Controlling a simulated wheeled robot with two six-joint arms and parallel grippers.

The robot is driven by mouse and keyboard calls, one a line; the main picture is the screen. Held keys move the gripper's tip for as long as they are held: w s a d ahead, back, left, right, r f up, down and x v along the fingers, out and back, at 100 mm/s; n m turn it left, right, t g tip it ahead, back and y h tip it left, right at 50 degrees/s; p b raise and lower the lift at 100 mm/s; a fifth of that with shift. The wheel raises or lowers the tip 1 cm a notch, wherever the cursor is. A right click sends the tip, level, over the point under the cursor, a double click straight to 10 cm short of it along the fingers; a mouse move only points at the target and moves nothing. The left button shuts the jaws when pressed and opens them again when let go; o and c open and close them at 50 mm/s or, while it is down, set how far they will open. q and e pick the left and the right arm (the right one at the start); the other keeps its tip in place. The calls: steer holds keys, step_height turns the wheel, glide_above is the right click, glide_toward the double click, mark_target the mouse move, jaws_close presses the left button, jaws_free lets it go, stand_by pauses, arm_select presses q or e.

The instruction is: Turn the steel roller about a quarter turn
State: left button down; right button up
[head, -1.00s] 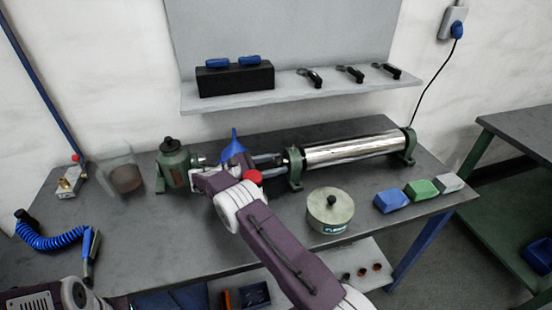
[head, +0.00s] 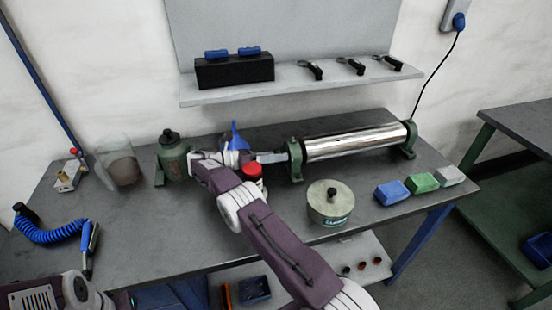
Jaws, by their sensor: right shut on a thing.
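The shiny steel roller (head: 355,142) lies level between two green bearing blocks on the grey bench. The left block (head: 295,160) stands close to my right gripper. My right gripper (head: 284,156) reaches in from the left along the roller's line. Its fingers are shut on the roller's left shaft end, which they and the block mostly hide. My left gripper is out of view; only part of my left arm shows at the bottom left.
A blue funnel (head: 234,137) and a red-capped container (head: 252,172) are close beside my right wrist. A green round tin (head: 330,205) stands in front of the roller. Blue, green and white blocks (head: 421,183) lie to the right. A shelf (head: 300,85) hangs behind.

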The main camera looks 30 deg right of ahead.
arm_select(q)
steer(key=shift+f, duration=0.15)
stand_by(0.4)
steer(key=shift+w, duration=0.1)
arm_select(e)
steer(key=o, duration=1.3)
steer(key=shift+w, duration=0.1)
steer(key=shift+o, duration=0.2)
